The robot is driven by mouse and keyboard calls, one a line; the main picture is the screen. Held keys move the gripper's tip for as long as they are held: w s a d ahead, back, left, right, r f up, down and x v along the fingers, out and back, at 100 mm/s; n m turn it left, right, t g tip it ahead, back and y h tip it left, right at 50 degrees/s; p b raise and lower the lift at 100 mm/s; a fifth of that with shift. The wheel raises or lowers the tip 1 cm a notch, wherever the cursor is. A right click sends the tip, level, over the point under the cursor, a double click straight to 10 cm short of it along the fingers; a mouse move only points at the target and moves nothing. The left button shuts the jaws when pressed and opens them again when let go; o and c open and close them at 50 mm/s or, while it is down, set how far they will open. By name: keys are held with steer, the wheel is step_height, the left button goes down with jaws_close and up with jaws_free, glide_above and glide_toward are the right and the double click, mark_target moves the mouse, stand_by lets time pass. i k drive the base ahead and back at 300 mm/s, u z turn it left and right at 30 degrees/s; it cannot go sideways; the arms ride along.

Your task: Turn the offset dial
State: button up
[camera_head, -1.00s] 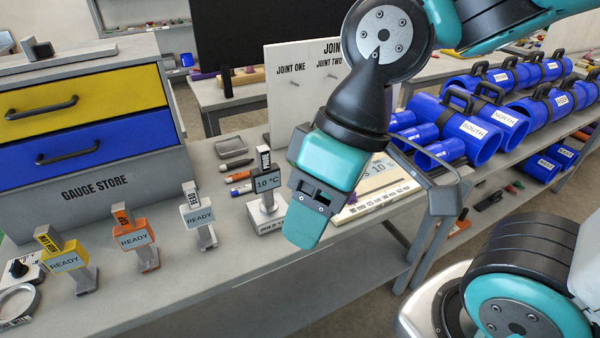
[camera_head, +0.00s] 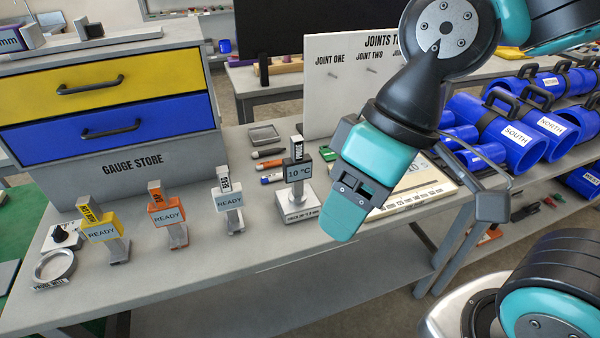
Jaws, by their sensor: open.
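A small white box with a black knob (camera_head: 60,234) stands at the far left of the bench. It is the only dial-like control I can make out, and its marking is too small to read. A round metal dish (camera_head: 54,267) stands just in front of it. My gripper (camera_head: 416,208) hangs over the right part of the bench, with its fingers apart and nothing seen between them. It is far to the right of the knob and touches nothing that I can see. The gripper partly hides a pale board with a display behind it.
Yellow (camera_head: 103,235), orange (camera_head: 168,215) and white (camera_head: 229,200) READY stands line the bench between knob and gripper. A stand showing 10 °C (camera_head: 298,174) is nearest the gripper. The gauge store (camera_head: 140,166) with two shut drawers is behind. Blue pipe fittings (camera_head: 515,135) stand right.

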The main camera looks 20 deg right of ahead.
mark_target(59, 235)
steer(key=u, duration=1.25)
